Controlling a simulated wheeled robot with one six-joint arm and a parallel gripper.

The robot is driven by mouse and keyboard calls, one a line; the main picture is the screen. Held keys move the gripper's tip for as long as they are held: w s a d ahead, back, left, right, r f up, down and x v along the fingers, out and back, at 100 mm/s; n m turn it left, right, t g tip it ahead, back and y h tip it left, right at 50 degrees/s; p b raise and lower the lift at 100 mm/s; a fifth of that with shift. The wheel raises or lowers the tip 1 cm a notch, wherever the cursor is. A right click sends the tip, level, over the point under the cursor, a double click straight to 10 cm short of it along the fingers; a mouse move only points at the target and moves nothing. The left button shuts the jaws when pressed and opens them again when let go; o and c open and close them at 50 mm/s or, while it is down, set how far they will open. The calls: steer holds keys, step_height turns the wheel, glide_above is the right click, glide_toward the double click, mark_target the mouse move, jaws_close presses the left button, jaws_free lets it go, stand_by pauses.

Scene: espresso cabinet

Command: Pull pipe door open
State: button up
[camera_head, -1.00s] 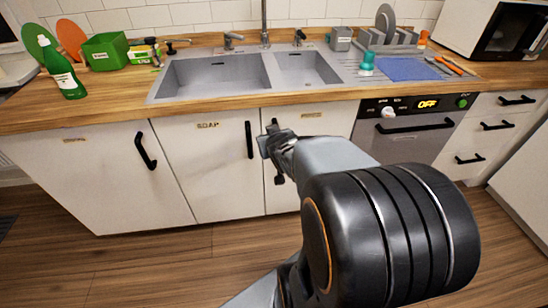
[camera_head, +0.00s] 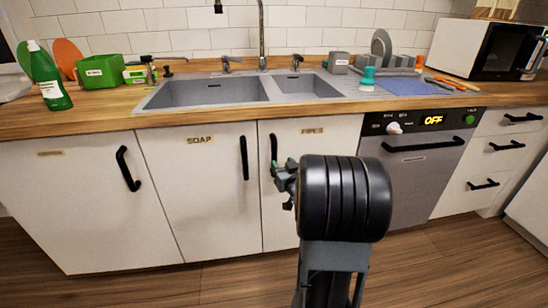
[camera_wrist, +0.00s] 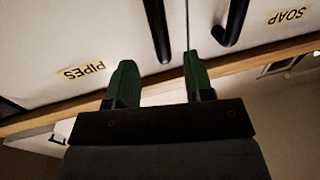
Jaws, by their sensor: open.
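The white pipe door (camera_head: 310,225) is shut, with a PIPES label (camera_head: 313,131) near its top edge. Its black vertical handle (camera_head: 273,149) is near its left edge, partly hidden behind my gripper. My gripper (camera_head: 283,167) is in front of this door at handle height. In the wrist view the scene is upside down: the two green fingers (camera_wrist: 159,80) are apart and empty. The end of the pipe door handle (camera_wrist: 158,28) appears between the fingertips. I cannot tell whether they touch it. The PIPES label (camera_wrist: 83,73) shows to their left.
The soap door (camera_head: 215,200) with its own black handle (camera_head: 244,158) adjoins on the left. A dishwasher (camera_head: 420,180) stands on the right. The wooden countertop (camera_head: 90,123) with the sink (camera_head: 215,93) overhangs above. The wooden floor in front is clear.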

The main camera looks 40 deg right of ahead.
mark_target(276, 155)
steer(key=b+x, duration=0.1)
steer(key=x, duration=0.7)
jaws_close()
stand_by(0.4)
